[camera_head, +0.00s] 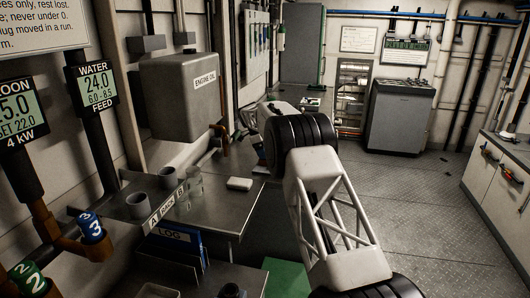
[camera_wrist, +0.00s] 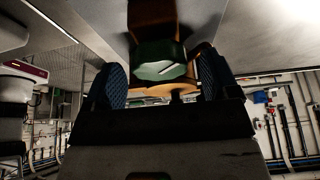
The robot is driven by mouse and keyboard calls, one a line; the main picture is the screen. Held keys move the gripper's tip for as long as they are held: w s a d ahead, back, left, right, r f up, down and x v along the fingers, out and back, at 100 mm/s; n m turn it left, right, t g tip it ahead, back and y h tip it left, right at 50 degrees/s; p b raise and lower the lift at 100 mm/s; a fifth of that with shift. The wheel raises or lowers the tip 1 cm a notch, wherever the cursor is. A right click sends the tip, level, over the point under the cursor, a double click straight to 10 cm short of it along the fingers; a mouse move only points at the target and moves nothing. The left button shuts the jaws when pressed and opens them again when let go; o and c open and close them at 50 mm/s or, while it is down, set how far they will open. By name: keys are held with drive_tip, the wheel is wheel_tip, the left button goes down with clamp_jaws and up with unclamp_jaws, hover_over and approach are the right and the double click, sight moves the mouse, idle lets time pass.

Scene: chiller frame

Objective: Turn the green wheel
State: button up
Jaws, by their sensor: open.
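The green wheel (camera_wrist: 163,62) shows in the wrist view at the top centre, with a white mark on its face. It sits on an orange-brown fitting (camera_wrist: 155,18). My gripper (camera_wrist: 160,80) is open, with one blue textured fingertip on each side of the wheel. I cannot tell whether either finger touches it. In the head view my arm runs to the upper left, and I cannot make out the gripper or the green wheel there.
A grey engine oil tank (camera_head: 180,95) hangs on the left wall above a metal bench (camera_head: 225,205). Cups, jars and a white block (camera_head: 239,184) stand on the bench. Blue numbered knob 3 (camera_head: 91,227) and green knob 2 (camera_head: 27,278) are at lower left. The floor (camera_head: 425,195) at right is clear.

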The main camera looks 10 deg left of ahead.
drive_tip(key=v, duration=0.7)
drive_tip(key=shift+r, duration=0.3)
drive_tip(key=shift+a, duration=0.15)
